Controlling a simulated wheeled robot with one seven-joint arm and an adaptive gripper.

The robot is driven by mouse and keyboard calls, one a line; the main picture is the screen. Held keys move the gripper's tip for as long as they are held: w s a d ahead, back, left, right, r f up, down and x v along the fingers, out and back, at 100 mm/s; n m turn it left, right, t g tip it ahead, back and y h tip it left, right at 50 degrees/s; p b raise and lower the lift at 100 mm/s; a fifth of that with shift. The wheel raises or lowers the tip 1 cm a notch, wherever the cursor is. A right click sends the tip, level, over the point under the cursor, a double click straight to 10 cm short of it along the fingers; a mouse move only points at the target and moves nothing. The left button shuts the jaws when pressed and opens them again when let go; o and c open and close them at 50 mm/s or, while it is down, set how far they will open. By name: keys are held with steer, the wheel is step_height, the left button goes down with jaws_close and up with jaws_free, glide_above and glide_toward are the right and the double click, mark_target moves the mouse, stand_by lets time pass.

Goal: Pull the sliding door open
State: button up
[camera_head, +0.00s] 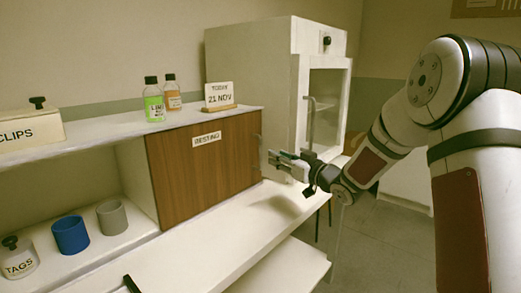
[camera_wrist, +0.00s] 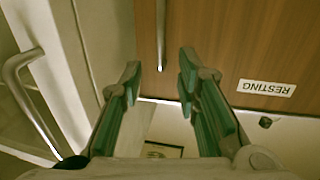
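The sliding door is a brown wooden panel (camera_head: 200,168) with a white RESTING label (camera_head: 207,139), standing below the shelf on the cabinet's right side. Its slim upright metal handle (camera_head: 259,150) is near the door's right edge. In the wrist view the door (camera_wrist: 225,50) fills the upper right and the handle (camera_wrist: 161,35) points down from the top. My gripper (camera_head: 274,158) is level with the handle, close to its right in the head view. In the wrist view my gripper (camera_wrist: 160,75) is open, with the handle lined up between the fingertips; contact cannot be told.
A white cabinet (camera_head: 253,85) with its own bar handle (camera_head: 311,125) stands at the right, close to my gripper. Green (camera_head: 154,103) and orange (camera_head: 172,96) bottles and a date sign (camera_head: 219,97) stand on the shelf. Blue (camera_head: 71,235) and grey (camera_head: 112,218) cups stand in the left bay.

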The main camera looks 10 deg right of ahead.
mark_target(261, 149)
steer(key=b+x, duration=0.1)
steer(key=x, duration=0.9)
steer(key=shift+a, duration=0.1)
jaws_close()
